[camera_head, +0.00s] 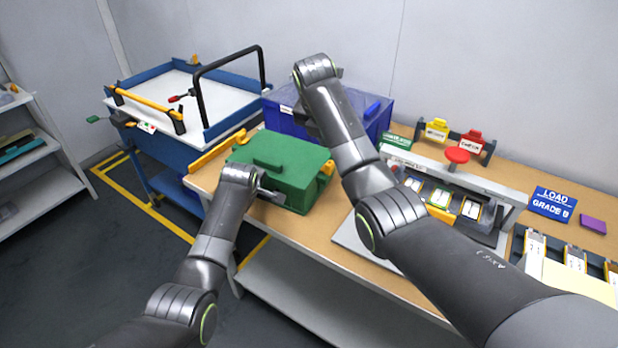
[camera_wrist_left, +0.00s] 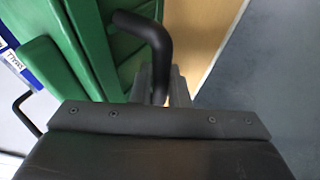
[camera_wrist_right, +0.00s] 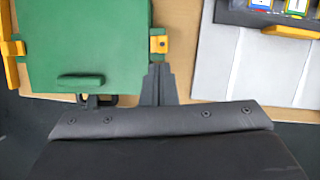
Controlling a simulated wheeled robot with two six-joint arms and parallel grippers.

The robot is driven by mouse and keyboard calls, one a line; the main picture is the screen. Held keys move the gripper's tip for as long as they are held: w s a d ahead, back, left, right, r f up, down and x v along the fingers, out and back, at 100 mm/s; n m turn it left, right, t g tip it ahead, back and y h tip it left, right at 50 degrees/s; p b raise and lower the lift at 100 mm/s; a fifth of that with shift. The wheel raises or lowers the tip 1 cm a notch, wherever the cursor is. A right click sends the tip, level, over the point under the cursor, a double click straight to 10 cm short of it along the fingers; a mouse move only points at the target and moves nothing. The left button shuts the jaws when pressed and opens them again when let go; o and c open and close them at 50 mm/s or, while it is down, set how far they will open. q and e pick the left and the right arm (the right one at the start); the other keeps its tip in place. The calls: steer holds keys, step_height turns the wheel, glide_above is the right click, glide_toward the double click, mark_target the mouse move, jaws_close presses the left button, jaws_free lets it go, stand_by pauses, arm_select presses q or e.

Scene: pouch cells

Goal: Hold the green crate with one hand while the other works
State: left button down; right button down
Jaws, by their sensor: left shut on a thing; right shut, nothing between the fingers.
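The green crate (camera_head: 290,165) stands on the bench with its green lid down. It also shows in the right wrist view (camera_wrist_right: 80,45). My left gripper (camera_head: 264,192) is shut on the crate's black handle (camera_wrist_left: 152,40) at the front side; the fingers lie on either side of the bar in the left wrist view. My right gripper (camera_wrist_right: 158,68) is shut and empty. In its wrist view its tips appear just below the yellow latch (camera_wrist_right: 158,44) on the crate's right side; I cannot tell if they touch.
A blue bin (camera_head: 375,112) stands behind the crate. A blue-walled cart (camera_head: 165,152) with a black hoop is at the left. A grey fixture with a red button (camera_head: 457,155) and cells stands to the right. A blue load sign (camera_head: 552,204) lies farther right.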

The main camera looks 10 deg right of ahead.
steer(key=f+m+t+y, duration=0.1)
steer(key=f+m, duration=0.1)
steer(key=m, duration=0.2)
steer(key=w+a+f+m+t+y, duration=0.1)
steer(key=f+m+t+y, duration=0.1)
steer(key=m, duration=0.3)
steer(key=a+f+m+t+y, duration=0.1)
steer(key=f+m+t, duration=0.1)
steer(key=m, duration=0.3)
steer(key=shift+w+a+f+y, duration=0.15)
steer(key=shift+f+y, duration=0.15)
steer(key=shift+f, duration=0.15)
steer(key=s+d+f+m+t, duration=0.2)
steer(key=s+d+m+t, duration=0.2)
steer(key=m, duration=1.2)
steer(key=s+d+f+m+t, duration=0.2)
steer(key=s+d+m+t, duration=0.3)
steer(key=m, duration=1.1)
steer(key=s+d, duration=0.3)
steer(key=s, duration=0.1)
steer(key=shift+s+y, duration=0.4)
